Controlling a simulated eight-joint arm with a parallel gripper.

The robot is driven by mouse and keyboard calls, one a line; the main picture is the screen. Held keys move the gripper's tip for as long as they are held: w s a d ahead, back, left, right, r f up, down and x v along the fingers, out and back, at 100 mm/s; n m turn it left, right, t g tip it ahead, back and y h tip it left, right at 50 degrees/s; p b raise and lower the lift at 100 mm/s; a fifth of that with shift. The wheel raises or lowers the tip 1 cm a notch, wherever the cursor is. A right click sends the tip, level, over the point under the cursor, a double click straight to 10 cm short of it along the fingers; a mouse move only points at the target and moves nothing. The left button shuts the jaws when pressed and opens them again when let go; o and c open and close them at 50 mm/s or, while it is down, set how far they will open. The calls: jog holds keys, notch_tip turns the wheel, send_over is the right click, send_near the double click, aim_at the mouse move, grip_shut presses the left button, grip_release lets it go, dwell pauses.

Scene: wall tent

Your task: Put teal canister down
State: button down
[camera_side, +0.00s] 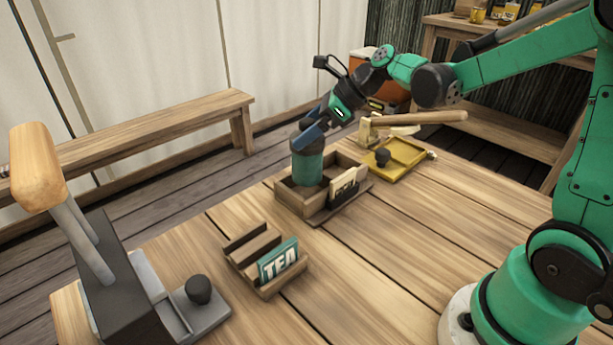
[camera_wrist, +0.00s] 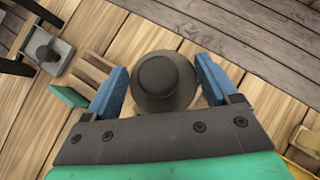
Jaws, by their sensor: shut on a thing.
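The teal canister (camera_side: 308,169), with a dark lid, is upright in the side view. It shows against the inside of an open wooden box (camera_side: 291,203), and its lower end is partly hidden by the box. I cannot tell whether it touches the box floor. My gripper (camera_side: 309,137) comes down from the upper right and is shut on the canister near its top. In the wrist view the round dark lid (camera_wrist: 165,79) sits between the two blue fingers of my gripper (camera_wrist: 164,90). The dark palm hides what lies below it.
Cream cards (camera_side: 345,187) stand at the box's right side. A wooden rack with a TEA sign (camera_side: 279,261) is nearer the camera. A grey press (camera_side: 106,277) stands at left. The right tabletop is clear.

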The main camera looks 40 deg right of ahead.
aim_at(308, 149)
jog(key=shift+f, duration=2.05)
jog(key=shift+f, duration=0.1)
grip_release()
